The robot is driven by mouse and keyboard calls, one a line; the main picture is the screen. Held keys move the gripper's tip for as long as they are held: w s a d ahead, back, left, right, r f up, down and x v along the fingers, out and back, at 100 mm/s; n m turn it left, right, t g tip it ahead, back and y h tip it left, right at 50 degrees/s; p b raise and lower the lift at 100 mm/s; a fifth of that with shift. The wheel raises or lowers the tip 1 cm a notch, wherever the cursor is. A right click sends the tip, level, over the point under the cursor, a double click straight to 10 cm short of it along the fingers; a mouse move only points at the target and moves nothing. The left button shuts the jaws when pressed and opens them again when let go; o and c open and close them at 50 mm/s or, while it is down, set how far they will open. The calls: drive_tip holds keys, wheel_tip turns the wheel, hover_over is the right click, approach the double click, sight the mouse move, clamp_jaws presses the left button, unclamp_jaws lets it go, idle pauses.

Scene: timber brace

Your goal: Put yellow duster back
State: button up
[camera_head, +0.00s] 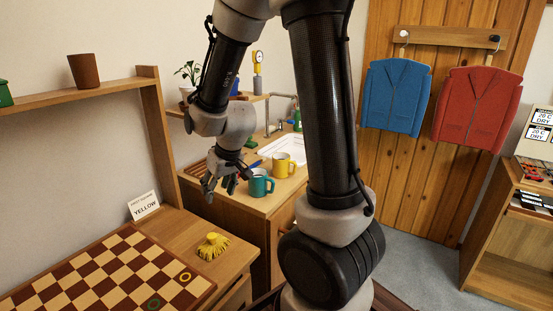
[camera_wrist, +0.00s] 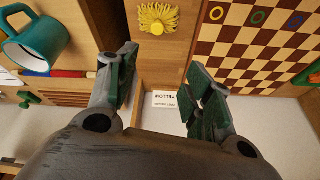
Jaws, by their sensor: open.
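The yellow duster (camera_head: 213,246), a fringed yellow thing with a round knob, rests on the wooden top beside the checkered board (camera_head: 92,272). In the wrist view the duster (camera_wrist: 158,19) is at the top middle, beyond my fingertips. My gripper (camera_head: 220,187) is open and empty, above and behind the duster, near the teal mug. In the wrist view the open fingers of my gripper (camera_wrist: 163,65) stand wide apart with nothing between them. A white card reading YELLOW (camera_head: 144,205) stands behind the board.
A teal mug (camera_head: 261,184) and a yellow mug (camera_head: 283,164) stand on the counter by the sink (camera_head: 283,150). A wooden shelf (camera_head: 82,92) with its upright post is at the left. Coloured rings lie on the board. Blue and red jackets (camera_head: 394,97) hang behind.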

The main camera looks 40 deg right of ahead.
drive_tip(key=s+d+r, duration=0.3)
drive_tip(key=s+r, duration=0.5)
drive_tip(key=s, duration=0.2)
drive_tip(key=s+d+r+h, duration=0.1)
drive_tip(key=s+d+r, duration=0.2)
drive_tip(key=s+r, duration=0.5)
drive_tip(key=s, duration=0.3)
drive_tip(key=shift+d+r+m, duration=0.15)
drive_tip(key=shift+r+m, duration=0.25)
drive_tip(key=shift+s, duration=0.1)
